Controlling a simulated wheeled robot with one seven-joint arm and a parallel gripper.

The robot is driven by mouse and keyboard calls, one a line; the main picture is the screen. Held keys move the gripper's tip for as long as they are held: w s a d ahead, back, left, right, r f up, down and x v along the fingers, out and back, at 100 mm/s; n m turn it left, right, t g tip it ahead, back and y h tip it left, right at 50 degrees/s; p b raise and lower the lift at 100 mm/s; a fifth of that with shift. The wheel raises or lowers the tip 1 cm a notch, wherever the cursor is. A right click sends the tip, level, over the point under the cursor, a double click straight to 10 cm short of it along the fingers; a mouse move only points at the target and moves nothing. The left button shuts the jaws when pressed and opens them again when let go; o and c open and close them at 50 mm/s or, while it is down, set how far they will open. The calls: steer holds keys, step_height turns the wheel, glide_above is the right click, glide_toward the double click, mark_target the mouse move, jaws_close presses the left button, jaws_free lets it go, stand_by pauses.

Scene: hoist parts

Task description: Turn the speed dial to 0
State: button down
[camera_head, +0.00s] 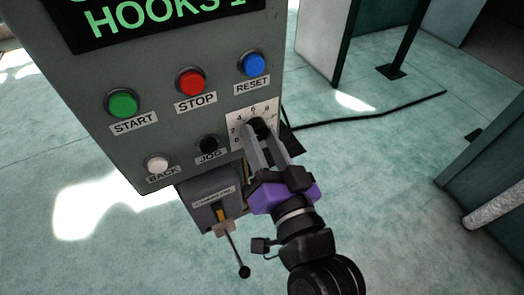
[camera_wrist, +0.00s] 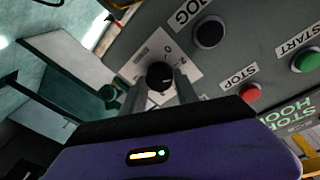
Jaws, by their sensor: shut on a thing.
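The speed dial is a black knob (camera_head: 259,127) on a white numbered plate (camera_head: 238,118) at the right edge of the grey control panel. In the wrist view the knob (camera_wrist: 159,76) sits between my two fingers, with 0 and 2 readable on the plate above it. My gripper (camera_head: 264,138) is shut on the knob, one finger on each side. A pale mark shows on the knob's face in the wrist view. The exact number it points at cannot be told. The fingers hide part of the plate.
The panel carries green START (camera_head: 123,103), red STOP (camera_head: 190,82), blue RESET (camera_head: 252,64), white BACK (camera_head: 158,162) and black JOG (camera_head: 208,144) buttons. Below them a box has a lever (camera_head: 232,246). A black cable (camera_head: 375,113) lies on the floor at right.

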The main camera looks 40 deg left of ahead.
steer(key=n+b, duration=0.2)
steer(key=b, duration=0.1)
steer(key=n+b, duration=0.2)
steer(key=b, duration=0.1)
steer(key=f+n+y+b, duration=0.1)
steer(key=n+b, duration=0.2)
steer(key=shift+w, duration=0.15)
steer(key=n+g+b, duration=0.1)
steer(key=n+b, duration=0.3)
steer(key=b, duration=0.1)
steer(key=shift+r+y, duration=0.1)
steer(key=shift+y, duration=0.2)
steer(key=shift+r+n+b, duration=0.1)
steer(key=shift+n+b, duration=0.7)
steer(key=shift+n, duration=0.1)
steer(key=shift+r, duration=0.1)
steer(key=c, duration=0.9)
jaws_free()
steer(key=shift+d, duration=0.1)
